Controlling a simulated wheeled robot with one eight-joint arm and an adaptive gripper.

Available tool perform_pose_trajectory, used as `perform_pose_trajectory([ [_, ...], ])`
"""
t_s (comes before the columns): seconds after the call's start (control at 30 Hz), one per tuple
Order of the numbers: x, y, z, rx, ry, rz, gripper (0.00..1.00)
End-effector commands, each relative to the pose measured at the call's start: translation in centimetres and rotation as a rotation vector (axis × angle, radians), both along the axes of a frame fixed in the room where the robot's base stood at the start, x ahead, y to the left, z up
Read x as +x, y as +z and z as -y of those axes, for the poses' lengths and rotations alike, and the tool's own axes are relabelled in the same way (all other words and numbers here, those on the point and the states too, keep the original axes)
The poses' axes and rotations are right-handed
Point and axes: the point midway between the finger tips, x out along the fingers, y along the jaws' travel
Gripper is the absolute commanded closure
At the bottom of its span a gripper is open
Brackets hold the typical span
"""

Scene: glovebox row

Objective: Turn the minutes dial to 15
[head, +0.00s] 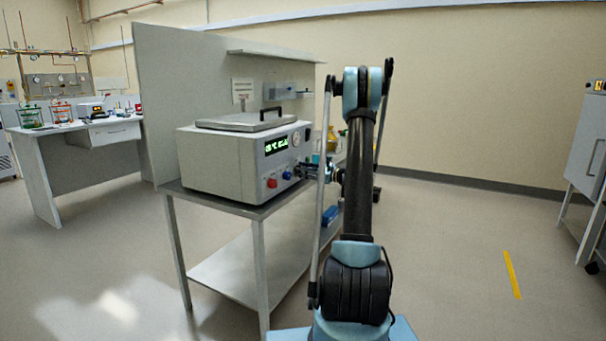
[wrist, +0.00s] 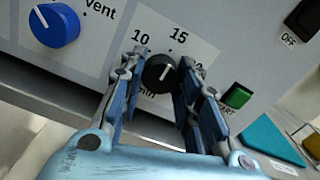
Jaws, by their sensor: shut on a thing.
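The minutes dial (wrist: 160,73) is a black round knob with a white pointer line on the grey front panel. The labels 10 and 15 show above it, and a partly hidden number sits behind the right finger. The pointer slants up and to the right, seemingly a little right of the 15 mark. My gripper (wrist: 160,80) has one finger on each side of the dial and is shut on it. In the head view my gripper (head: 318,172) is at the right part of the front panel of the grey oven (head: 222,165), and the dial cannot be made out.
A blue vent knob (wrist: 54,25) is left of the dial. A green start button (wrist: 237,97) and a black switch (wrist: 303,18) marked OFF are to the right. The oven stands on a metal table (head: 250,209).

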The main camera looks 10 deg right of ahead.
Motion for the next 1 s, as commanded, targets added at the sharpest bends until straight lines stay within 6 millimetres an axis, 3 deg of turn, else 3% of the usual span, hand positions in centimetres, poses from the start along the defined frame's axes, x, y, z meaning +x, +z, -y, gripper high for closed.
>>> perform_pose_trajectory([
  [0.13, -0.1, 0.0, -0.1, 0.000, 0.002, 0.000, 0.94],
  [0.17, -0.1, 0.0, -0.1, -0.001, 0.003, 0.000, 0.68],
  [0.23, -0.1, 0.0, -0.1, 0.000, 0.002, -0.001, 0.52],
  [0.27, -0.1, 0.0, -0.1, 0.000, 0.002, -0.001, 0.49],
  [0.67, -0.2, 0.0, 0.3, 0.001, 0.000, -0.001, 0.49],
  [1.0, -3.4, -0.1, 4.7, 0.000, -0.002, -0.001, 0.49],
])
